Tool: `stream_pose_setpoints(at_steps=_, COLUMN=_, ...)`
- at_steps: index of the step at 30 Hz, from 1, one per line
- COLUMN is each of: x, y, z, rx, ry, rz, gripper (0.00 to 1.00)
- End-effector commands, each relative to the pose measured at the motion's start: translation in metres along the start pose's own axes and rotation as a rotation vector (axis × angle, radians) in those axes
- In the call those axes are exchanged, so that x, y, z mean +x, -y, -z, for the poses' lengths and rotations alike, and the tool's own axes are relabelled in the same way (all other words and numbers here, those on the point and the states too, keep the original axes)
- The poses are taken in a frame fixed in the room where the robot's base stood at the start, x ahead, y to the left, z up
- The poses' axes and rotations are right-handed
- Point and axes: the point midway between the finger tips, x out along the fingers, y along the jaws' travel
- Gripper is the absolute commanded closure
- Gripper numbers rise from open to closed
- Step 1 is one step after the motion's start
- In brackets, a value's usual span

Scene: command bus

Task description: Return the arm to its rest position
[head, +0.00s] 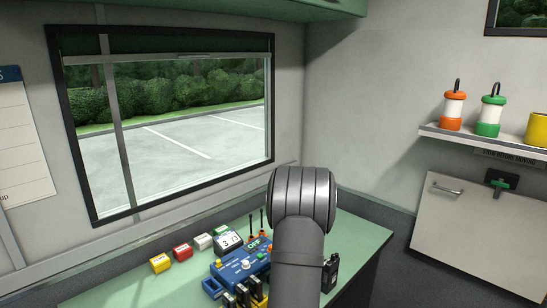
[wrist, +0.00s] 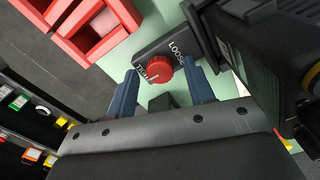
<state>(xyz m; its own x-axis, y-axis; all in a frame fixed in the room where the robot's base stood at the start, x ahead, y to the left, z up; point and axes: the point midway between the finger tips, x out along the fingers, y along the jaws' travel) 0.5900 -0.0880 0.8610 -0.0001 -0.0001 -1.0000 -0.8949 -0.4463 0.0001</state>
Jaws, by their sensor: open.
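My gripper (wrist: 160,84) shows in the wrist view with its two blue fingers apart and nothing held between them. A red round knob (wrist: 160,69) on a dark panel (wrist: 184,42) appears between and just beyond the fingertips; I cannot tell whether they touch it. The panel bears the word LOOSE. In the head view my grey arm (head: 300,205) rises in front of the green worktop (head: 353,238). The gripper itself is hidden there.
A blue device (head: 232,268) and several small coloured blocks crowd the worktop left of my arm. A black radio-like object (head: 330,272) stands right of it. In the wrist view, red bins (wrist: 90,24) lie upper left and a black device (wrist: 262,70) is close on the right.

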Motion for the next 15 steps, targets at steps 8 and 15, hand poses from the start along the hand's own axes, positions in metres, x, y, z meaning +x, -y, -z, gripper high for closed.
stream_pose_setpoints(at_steps=8, x=-0.0002, y=0.0, z=0.0, rx=-0.225, ry=0.0, rz=0.0, gripper=0.51)
stream_pose_setpoints(at_steps=15, x=-0.0002, y=0.0, z=0.0, rx=-0.42, ry=0.0, rz=0.0, gripper=0.51)
